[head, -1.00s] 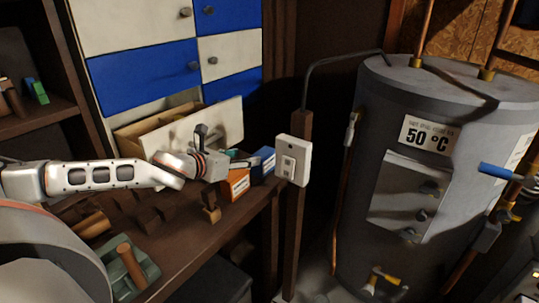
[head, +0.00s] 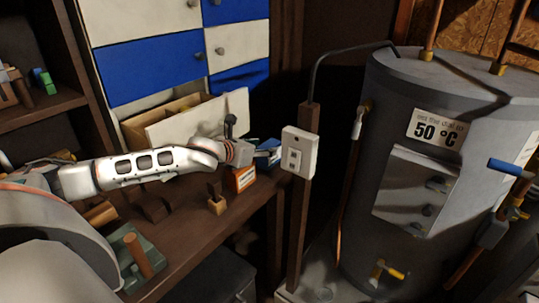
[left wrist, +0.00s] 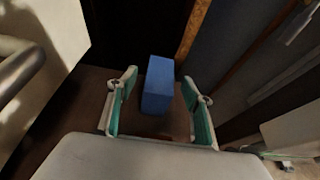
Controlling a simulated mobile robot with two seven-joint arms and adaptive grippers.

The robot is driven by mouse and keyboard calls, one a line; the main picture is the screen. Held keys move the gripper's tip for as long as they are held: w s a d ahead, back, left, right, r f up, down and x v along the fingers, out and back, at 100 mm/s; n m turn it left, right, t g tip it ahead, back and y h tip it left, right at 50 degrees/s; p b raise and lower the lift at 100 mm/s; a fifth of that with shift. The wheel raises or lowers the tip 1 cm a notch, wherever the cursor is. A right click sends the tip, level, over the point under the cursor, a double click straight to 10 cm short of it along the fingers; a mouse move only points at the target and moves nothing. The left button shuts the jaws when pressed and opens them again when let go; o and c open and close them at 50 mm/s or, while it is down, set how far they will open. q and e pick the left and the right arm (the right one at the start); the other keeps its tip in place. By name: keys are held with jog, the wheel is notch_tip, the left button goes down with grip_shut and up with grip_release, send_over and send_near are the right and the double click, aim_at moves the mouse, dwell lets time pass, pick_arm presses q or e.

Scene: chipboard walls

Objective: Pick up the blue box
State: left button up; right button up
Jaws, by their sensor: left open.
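The blue box (head: 268,152) stands at the far right end of the wooden bench, beside an orange box. In the left wrist view the blue box (left wrist: 158,86) stands upright between the two teal-lined fingers of my left gripper (left wrist: 160,112). The fingers are spread, with gaps to the box's sides. In the head view my left gripper (head: 256,152) reaches in from the left and partly covers the blue box. My right gripper is not in view.
An orange box (head: 240,178) stands just in front of the blue box. An open drawer (head: 195,118) juts out behind my arm. A post with a white switch box (head: 299,151) rises close on the right.

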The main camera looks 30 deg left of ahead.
pick_arm(q)
jog(key=shift+w, duration=0.15)
jog(key=c, duration=1.4)
jog(key=shift+r, duration=0.15)
